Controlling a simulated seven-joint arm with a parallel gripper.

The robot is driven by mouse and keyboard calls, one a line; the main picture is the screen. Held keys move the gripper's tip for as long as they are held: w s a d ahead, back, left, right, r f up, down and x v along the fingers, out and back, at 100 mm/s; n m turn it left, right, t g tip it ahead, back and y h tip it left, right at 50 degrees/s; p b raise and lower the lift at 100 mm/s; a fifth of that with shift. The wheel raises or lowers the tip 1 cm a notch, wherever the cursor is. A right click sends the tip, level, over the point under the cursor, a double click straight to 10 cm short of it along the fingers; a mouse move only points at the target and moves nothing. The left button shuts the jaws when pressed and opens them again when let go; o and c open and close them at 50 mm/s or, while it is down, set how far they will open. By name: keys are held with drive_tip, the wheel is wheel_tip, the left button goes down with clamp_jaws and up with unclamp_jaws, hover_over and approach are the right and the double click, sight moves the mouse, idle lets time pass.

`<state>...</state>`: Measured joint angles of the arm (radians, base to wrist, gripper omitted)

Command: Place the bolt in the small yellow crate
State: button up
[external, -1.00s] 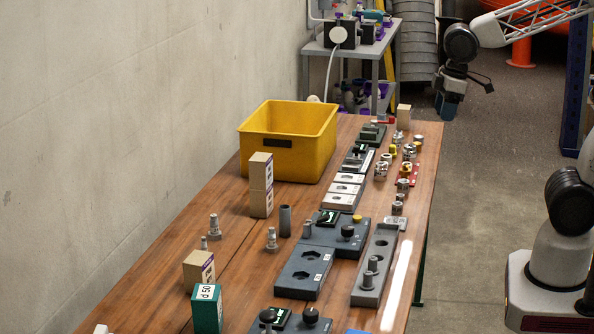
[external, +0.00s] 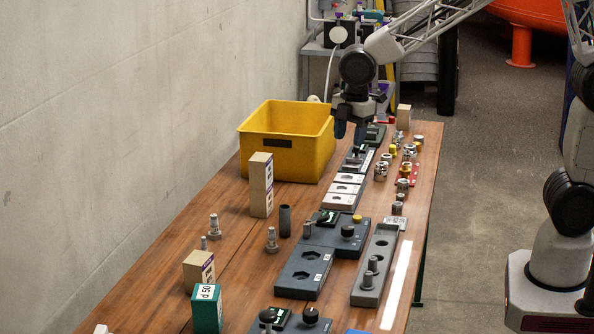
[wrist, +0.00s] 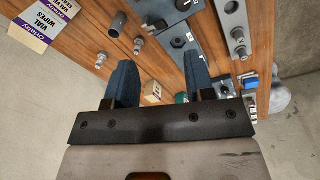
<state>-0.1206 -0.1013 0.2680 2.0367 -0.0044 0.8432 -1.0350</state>
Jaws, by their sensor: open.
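The yellow crate (external: 287,157) stands on the table's far left part, near the wall; its inside bottom is hidden. Bolt-like grey metal pieces stand upright on the wood at the left: one (external: 214,228), one (external: 272,241), and a smaller one (external: 204,243). I cannot tell which is the task's bolt. In the wrist view, two such pieces show, one (wrist: 139,47) and another (wrist: 100,60). My gripper (external: 350,131) is open and empty, above the far part of the table, just right of the crate. Its fingers also show in the wrist view (wrist: 160,78).
A tan stacked carton (external: 261,185) stands in front of the crate, with a grey tube (external: 285,221) nearby. Dark fixture plates (external: 304,275) and a grey holed block (external: 375,265) fill the middle right. Bare wood lies at the left (external: 165,262).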

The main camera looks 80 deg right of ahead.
drive_tip(key=w+a+f+n, duration=0.4)
drive_tip(key=w+f, duration=0.3)
drive_tip(key=w, duration=0.2)
drive_tip(key=n+g, duration=0.1)
drive_tip(key=n, duration=0.4)
approach(272, 246)
drive_tip(key=shift+w+d, duration=0.1)
drive_tip(key=shift+d, duration=0.45)
drive_tip(key=shift+f, duration=0.1)
drive_tip(key=shift+f, duration=1.25)
drive_tip(key=shift+a+f, duration=0.15)
drive_tip(key=shift+f, duration=2.45)
clamp_jaws()
